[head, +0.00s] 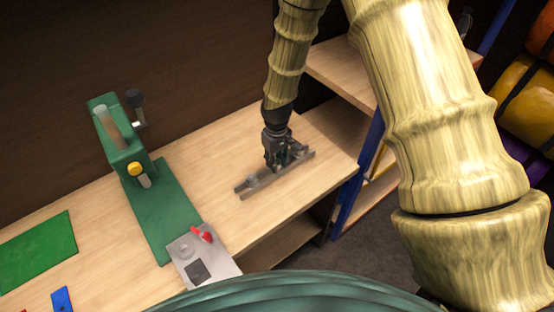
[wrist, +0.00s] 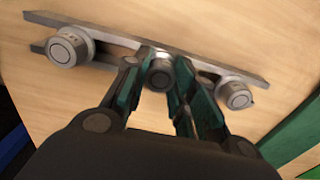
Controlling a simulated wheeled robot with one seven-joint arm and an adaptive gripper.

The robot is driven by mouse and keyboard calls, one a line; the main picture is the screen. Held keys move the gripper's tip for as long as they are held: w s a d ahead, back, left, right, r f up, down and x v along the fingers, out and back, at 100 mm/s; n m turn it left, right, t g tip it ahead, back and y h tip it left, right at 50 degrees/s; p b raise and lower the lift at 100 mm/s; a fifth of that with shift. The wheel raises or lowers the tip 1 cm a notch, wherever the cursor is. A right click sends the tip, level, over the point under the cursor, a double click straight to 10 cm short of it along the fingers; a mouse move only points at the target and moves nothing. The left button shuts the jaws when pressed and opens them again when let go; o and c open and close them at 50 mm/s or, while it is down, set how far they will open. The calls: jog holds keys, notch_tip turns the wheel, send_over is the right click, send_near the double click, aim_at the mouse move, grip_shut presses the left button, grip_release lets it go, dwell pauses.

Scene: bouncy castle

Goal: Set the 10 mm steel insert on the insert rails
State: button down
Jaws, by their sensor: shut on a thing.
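The insert rails (head: 268,181) are two parallel grey metal bars on the wooden bench, under my gripper (head: 279,163). The rails cross the top of the wrist view (wrist: 113,39). There my gripper (wrist: 161,82) is shut on a small grey steel cylinder (wrist: 158,75), the steel insert, at the middle of the rails. I cannot tell whether it rests on the bars or is just above them. A similar cylinder (wrist: 66,46) sits on the rails to its left and another (wrist: 235,93) to its right. No size marks are readable.
A green press (head: 126,140) with a yellow button stands left of the rails on a green base. A grey plate (head: 207,261) with a red knob lies at the bench front. A green mat (head: 38,248) lies far left. A shelf with blue posts (head: 360,175) stands right.

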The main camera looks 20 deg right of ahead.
jog(key=c, duration=1.1)
grip_release()
jog(key=shift+r, duration=0.15)
notch_tip(320, 180, up, 12)
